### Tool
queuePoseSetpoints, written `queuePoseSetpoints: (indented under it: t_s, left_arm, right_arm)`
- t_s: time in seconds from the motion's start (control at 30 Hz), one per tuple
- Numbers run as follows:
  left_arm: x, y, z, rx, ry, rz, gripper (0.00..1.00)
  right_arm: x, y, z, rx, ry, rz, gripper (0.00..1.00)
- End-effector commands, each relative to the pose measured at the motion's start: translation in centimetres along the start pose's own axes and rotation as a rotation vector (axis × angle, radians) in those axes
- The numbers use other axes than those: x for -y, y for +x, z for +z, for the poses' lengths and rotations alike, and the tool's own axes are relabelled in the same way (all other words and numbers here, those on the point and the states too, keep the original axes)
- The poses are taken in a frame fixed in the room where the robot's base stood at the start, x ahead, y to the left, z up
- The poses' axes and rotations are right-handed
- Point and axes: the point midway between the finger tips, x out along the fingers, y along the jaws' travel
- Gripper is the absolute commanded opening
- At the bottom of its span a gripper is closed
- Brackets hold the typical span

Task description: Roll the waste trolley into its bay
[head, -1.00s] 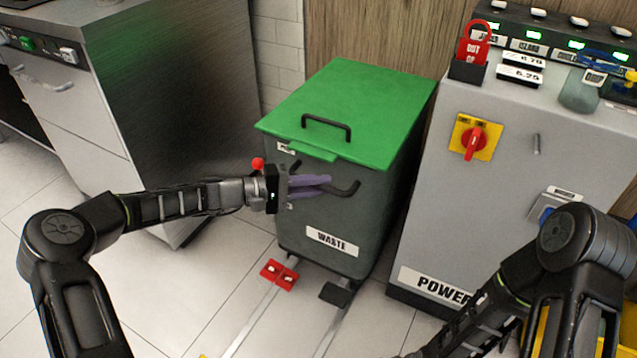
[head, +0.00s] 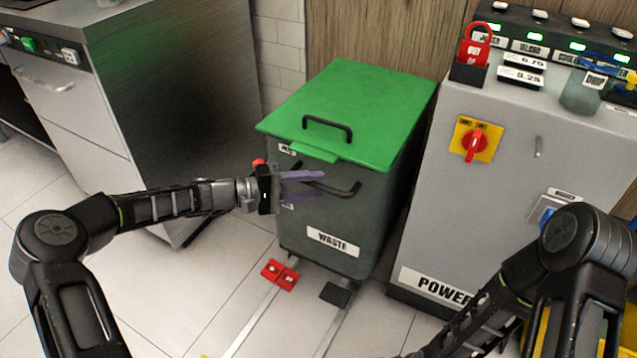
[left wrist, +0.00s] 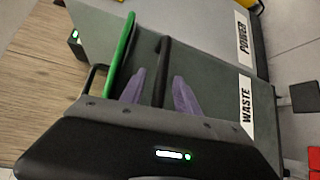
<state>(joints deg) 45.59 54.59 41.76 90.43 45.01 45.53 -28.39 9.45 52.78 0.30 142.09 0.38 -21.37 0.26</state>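The waste trolley (head: 325,215) is a dark grey bin with a green lid (head: 350,100) and a WASTE label. It stands upright between a steel counter and the grey power cabinet. A black push handle (head: 345,190) sticks out of its front. My left gripper (head: 318,181) is at this handle. In the left wrist view its two purple fingers (left wrist: 159,76) are apart, one on each side of the black handle bar (left wrist: 162,62), with gaps visible. My right arm shows at the lower right, but its gripper is out of the picture.
Floor rails (head: 258,318) run from under the trolley toward me. A red two-part pedal (head: 280,274) and a dark block (head: 336,295) sit at its foot. The power cabinet (head: 500,190) stands close at the right, the steel counter (head: 185,90) at the left.

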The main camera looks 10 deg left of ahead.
Motion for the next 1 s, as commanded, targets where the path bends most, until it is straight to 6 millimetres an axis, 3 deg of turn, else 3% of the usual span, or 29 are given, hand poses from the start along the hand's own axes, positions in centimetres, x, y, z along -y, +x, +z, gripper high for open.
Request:
queuePoseSetpoints:
  t_s: [0.2,0.37,1.0]
  left_arm:
    - [-0.2,-3.8,-0.1,-0.003,-0.001,-0.001,0.38]
    - [-0.1,-5.4,0.0,-0.001,-0.001,-0.001,0.38]
    - [0.7,-5.2,0.4,0.005,-0.007,-0.019,0.38]
  right_arm:
    - [0.4,-1.3,0.1,0.006,-0.001,0.000,0.00]
    - [0.5,-1.6,0.2,0.008,-0.001,0.000,0.00]
    - [0.5,-1.6,0.2,0.008,-0.001,0.000,0.00]
